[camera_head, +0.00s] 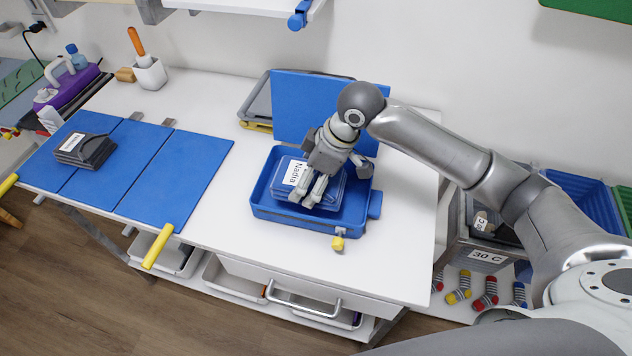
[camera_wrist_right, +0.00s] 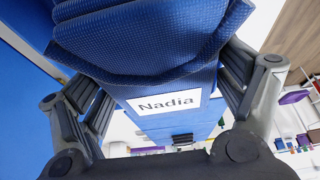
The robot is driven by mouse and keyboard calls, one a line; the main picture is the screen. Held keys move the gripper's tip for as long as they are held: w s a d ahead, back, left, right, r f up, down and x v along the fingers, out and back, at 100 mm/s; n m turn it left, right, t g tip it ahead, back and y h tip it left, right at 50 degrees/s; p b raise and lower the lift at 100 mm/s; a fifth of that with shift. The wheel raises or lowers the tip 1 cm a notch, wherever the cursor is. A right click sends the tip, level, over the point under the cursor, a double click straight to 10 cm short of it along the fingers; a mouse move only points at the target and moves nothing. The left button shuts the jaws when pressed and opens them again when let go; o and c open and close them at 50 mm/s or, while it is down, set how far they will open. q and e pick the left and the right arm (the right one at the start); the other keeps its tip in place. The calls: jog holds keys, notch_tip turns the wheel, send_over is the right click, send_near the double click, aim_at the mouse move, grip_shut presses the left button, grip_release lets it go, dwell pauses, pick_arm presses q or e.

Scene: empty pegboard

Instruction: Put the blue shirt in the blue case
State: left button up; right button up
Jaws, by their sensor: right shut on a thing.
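The blue shirt (camera_head: 325,187), folded and labelled "Nadia", is in the open blue case (camera_head: 352,228) on the white table. My right gripper (camera_head: 310,190) comes down over the case and is shut on the shirt. In the right wrist view the shirt (camera_wrist_right: 150,45) lies between the two fingers, with its white label facing the camera. Whether the shirt touches the case floor cannot be told. My left gripper is not in view.
A blue folding board (camera_head: 185,180) lies on the table's left, with a dark folded item (camera_head: 82,150) labelled on it. A white cup (camera_head: 150,75) with an orange-handled tool stands at the back. A grey bin (camera_head: 480,250) labelled "30 C" is to the right.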

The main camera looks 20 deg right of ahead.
jog(key=shift+w+d+f, duration=0.3)
jog(key=shift+f, duration=0.2)
jog(key=shift+w+d+f, duration=0.25)
jog(key=shift+d+f, duration=0.05)
jog(key=shift+f, duration=0.15)
jog(key=f, duration=0.1)
jog(key=f+p, duration=0.1)
jog(key=f, duration=0.1)
jog(key=shift+w+d+f+p, duration=0.15)
jog(key=shift+d+f+p, duration=0.1)
jog(key=shift+f+p, duration=0.05)
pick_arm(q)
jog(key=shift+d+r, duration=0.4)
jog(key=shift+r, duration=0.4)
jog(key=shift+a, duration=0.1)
pick_arm(e)
jog(key=shift+f, duration=0.2)
jog(key=o, duration=0.9)
jog(key=shift+r, duration=0.1)
jog(key=b+v, duration=0.1)
jog(key=v, duration=1.1)
jog(key=shift+r+b, duration=0.1)
jog(key=shift+b, duration=0.2)
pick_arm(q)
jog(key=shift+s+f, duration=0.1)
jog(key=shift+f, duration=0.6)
